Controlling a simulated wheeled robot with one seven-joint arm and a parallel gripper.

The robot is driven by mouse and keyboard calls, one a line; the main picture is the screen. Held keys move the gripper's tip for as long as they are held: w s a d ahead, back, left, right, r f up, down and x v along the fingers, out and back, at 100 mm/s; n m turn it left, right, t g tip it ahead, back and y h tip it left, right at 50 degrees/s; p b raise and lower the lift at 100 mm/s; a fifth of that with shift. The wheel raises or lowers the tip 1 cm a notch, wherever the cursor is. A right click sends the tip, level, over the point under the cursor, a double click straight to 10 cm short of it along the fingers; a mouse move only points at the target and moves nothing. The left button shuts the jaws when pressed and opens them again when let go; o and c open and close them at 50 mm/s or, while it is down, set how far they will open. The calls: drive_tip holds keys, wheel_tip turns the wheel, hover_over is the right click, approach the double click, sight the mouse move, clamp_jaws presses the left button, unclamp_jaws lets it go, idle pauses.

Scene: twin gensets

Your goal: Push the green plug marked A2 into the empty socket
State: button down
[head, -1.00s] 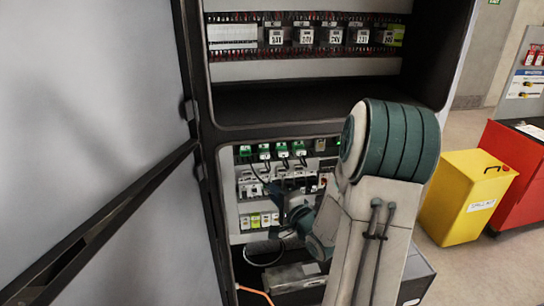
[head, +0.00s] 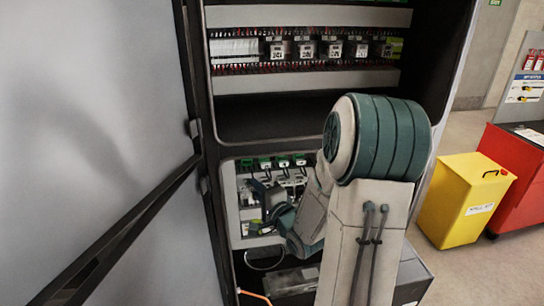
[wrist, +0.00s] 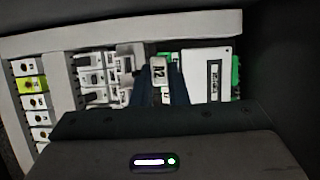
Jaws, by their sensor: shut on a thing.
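The plug's grey tag marked A2 (wrist: 158,75) shows between my fingers in the wrist view, with a little green beside it. My gripper (wrist: 166,80) is shut on this plug. In the head view my gripper (head: 262,190) is inside the lower cabinet bay, in front of the modules and below a row of green plugs (head: 265,162). The held plug cannot be made out there. The empty socket cannot be picked out in either view; my wrist and fingers hide part of the panel.
White breaker modules (wrist: 92,80) and a yellow-green terminal (wrist: 32,84) are left of my fingers. A white module (wrist: 208,75) is close on the right. The grey cabinet door (head: 95,150) stands open at left. A yellow bin (head: 462,205) stands right of the cabinet.

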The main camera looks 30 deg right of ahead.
drive_tip(key=shift+a+r, duration=0.2)
drive_tip(key=shift+r, duration=0.05)
drive_tip(key=shift+w, duration=0.15)
drive_tip(key=shift+w+d, duration=0.3)
drive_tip(key=shift+w, duration=0.7)
drive_tip(key=shift+w+d, duration=0.35)
drive_tip(key=shift+w, duration=0.7)
drive_tip(key=shift+w+d, duration=0.3)
drive_tip(key=shift+w, duration=0.7)
drive_tip(key=shift+w+d, duration=0.2)
drive_tip(key=shift+w, duration=0.5)
drive_tip(key=shift+w+d, duration=0.15)
drive_tip(key=shift+w, duration=0.55)
idle(0.4)
drive_tip(key=c, duration=1.3)
unclamp_jaws()
drive_tip(key=shift+c, duration=0.2)
